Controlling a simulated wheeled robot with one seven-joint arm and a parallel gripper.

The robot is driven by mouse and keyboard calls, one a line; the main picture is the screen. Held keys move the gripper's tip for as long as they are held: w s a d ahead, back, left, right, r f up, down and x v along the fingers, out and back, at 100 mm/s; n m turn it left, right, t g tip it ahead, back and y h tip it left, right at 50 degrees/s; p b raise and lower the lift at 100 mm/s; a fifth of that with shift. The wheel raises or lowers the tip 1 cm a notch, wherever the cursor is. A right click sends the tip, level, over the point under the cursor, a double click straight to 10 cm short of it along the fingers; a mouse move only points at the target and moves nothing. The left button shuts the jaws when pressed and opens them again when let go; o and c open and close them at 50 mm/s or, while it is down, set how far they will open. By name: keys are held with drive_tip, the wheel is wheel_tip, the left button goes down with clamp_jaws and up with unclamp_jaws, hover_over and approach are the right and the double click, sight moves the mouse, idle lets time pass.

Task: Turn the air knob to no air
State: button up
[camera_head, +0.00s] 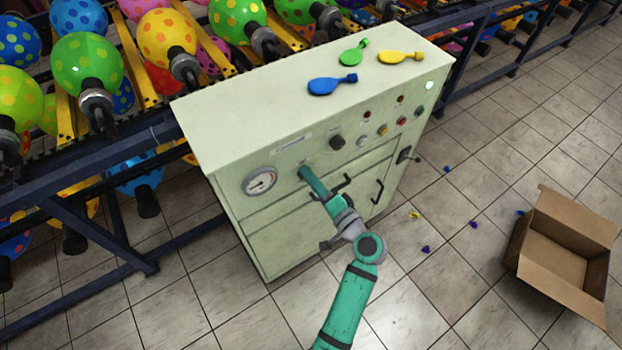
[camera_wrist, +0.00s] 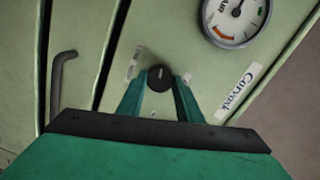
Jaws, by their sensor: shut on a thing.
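The air knob (camera_wrist: 160,77) is a small round black knob with a pale pointer line, seen in the wrist view on the pale green panel. My gripper (camera_wrist: 161,85) has one green finger on each side of it and is shut on it. In the head view my gripper (camera_head: 306,172) reaches the front of the machine (camera_head: 300,120), to the right of the gauge. The air knob is hidden there behind the fingers. Small pale labels sit on both sides of the knob in the wrist view, too blurred to read.
A round pressure gauge (camera_head: 260,181) is left of my gripper. Another black knob (camera_head: 337,142), buttons and handles are to the right. An open cardboard box (camera_head: 562,255) stands on the tiled floor.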

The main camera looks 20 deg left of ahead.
drive_tip(key=n, duration=0.5)
drive_tip(key=shift+s+f+h, duration=0.15)
drive_tip(key=shift+h, duration=0.15)
drive_tip(key=shift+n, duration=0.3)
drive_tip(key=shift+d, duration=0.2)
drive_tip(key=o, duration=1)
drive_tip(key=shift+a, duration=0.2)
drive_tip(key=shift+o, duration=0.2)
drive_tip(key=v, duration=1)
drive_tip(key=shift+s+d, duration=0.25)
drive_tip(key=shift+d, duration=0.05)
